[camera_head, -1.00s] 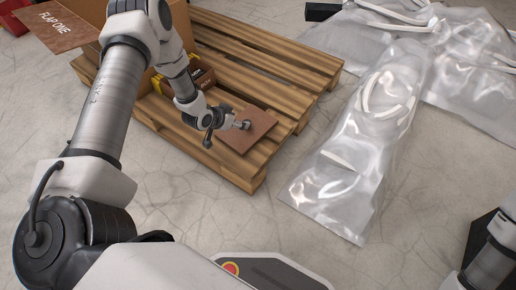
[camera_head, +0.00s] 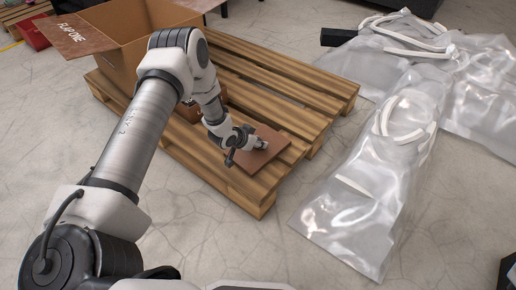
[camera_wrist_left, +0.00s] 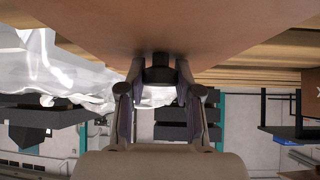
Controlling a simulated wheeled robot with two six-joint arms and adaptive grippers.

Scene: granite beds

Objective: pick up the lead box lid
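The lead box lid (camera_head: 271,158) is a flat brown square plate lying on the front corner of the wooden pallet. In the left wrist view, its brown underside or face (camera_wrist_left: 160,22) fills the top, with a dark knob (camera_wrist_left: 159,75) standing out from it. My left gripper (camera_head: 262,144) is at the lid's middle. In the wrist view its fingers (camera_wrist_left: 160,78) stand on both sides of the knob and appear to touch it. A small dark brown box (camera_head: 190,110) is mostly hidden behind my left arm. My right gripper is out of view.
The wooden pallet (camera_head: 290,82) has bare slats to the right of the lid. Crumpled clear plastic bags (camera_head: 365,180) cover the floor on the right. The floor in front is clear.

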